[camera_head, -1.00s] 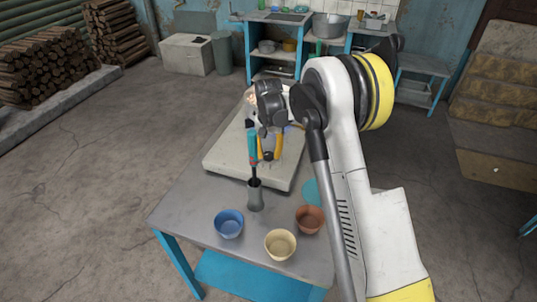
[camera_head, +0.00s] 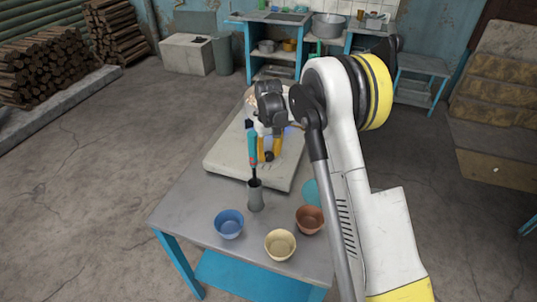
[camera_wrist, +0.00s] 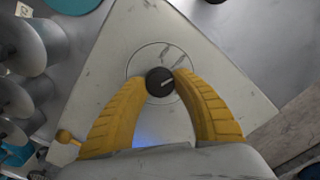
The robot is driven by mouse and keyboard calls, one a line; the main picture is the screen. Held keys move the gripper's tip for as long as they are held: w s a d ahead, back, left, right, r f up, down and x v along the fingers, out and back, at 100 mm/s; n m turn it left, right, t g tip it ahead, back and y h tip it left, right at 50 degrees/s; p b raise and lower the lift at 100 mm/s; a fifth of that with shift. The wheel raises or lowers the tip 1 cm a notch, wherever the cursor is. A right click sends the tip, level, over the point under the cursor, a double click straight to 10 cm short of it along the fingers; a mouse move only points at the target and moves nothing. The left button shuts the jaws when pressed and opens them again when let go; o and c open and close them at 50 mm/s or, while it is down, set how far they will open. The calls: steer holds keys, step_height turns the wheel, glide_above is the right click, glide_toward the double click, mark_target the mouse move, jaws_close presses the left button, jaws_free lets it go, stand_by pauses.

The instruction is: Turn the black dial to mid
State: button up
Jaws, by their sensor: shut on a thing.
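The black dial (camera_wrist: 160,81) is a small round knob with a pale pointer line. In the wrist view it sits inside a thin circle on a pale grey slab (camera_wrist: 115,45), and the line points to the right and slightly up. My gripper (camera_wrist: 161,84) has yellow curved fingers, shut on the dial from both sides. In the head view my gripper (camera_head: 269,156) reaches down onto the slab (camera_head: 225,163) on the table, and the dial is mostly hidden by the fingers. A bluish glow shows on the slab between the fingers.
A grey holder (camera_head: 255,196) with a teal-handled tool (camera_head: 253,147) stands in front of the slab. Blue (camera_head: 229,224), cream (camera_head: 280,244) and brown (camera_head: 309,219) bowls stand at the near end of the metal table (camera_head: 185,205). A teal disc (camera_head: 311,192) lies at right.

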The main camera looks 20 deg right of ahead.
mark_target(269, 155)
steer(key=shift+n, duration=0.9)
steer(key=o, duration=1.2)
steer(key=shift+o, duration=0.2)
step_height(269, 155, up, 12)
